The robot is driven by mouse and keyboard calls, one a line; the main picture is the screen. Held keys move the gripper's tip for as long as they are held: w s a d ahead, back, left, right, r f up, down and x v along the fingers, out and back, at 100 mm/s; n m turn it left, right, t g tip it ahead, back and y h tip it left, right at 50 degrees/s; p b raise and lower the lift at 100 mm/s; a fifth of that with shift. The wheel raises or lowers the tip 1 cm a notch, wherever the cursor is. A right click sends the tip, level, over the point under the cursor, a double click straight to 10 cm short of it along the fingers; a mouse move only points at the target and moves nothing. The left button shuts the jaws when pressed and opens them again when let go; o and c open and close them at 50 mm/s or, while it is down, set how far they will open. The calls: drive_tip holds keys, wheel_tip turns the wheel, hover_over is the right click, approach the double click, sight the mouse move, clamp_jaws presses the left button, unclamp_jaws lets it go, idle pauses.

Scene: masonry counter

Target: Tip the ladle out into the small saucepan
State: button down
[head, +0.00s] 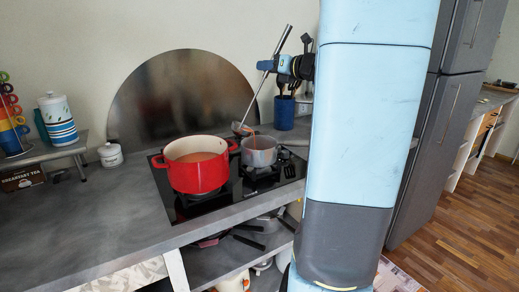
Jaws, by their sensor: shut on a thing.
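My gripper (266,65) is shut on the upper part of the ladle's long handle (262,88), and my column hides much of the arm. The ladle slants down to the left, and its bowl (240,129) is at the small saucepan's back left rim. I cannot tell whether the bowl touches the rim. The small grey saucepan (259,157) stands on the hob with something reddish in it. Whether the ladle's bowl holds anything is too small to tell.
A large red pot (198,178) with orange-red contents stands just left of the saucepan on the black hob (188,210). A blue utensil holder (284,113) stands behind the saucepan. A round metal splash plate (170,95) leans on the wall.

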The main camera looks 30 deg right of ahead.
drive_tip(key=shift+m+t+y, duration=0.3)
drive_tip(key=shift+m+t, duration=0.2)
drive_tip(key=shift+m, duration=0.2)
drive_tip(key=shift+s+d+f+p, duration=0.1)
drive_tip(key=shift+s+d+p, duration=0.1)
drive_tip(key=shift+d, duration=0.6)
drive_tip(key=shift+s+d+f+p, duration=0.1)
drive_tip(key=shift+s+d+f, duration=0.1)
drive_tip(key=shift+d, duration=0.6)
drive_tip(key=shift+s+d+f+p, duration=0.1)
drive_tip(key=shift+s+d+p, duration=0.1)
drive_tip(key=shift+d, duration=0.6)
drive_tip(key=shift+s+d+f+m+t+p, duration=0.15)
drive_tip(key=shift+d+f+m, duration=0.1)
drive_tip(key=shift+d, duration=0.35)
drive_tip(key=shift+s+d+f+m+t+p, duration=0.15)
drive_tip(key=shift+d+m, duration=0.15)
drive_tip(key=shift+d, duration=0.3)
drive_tip(key=shift+s+d+f+m+t, duration=0.1)
drive_tip(key=shift+d+f+m, duration=0.15)
drive_tip(key=shift+d, duration=0.35)
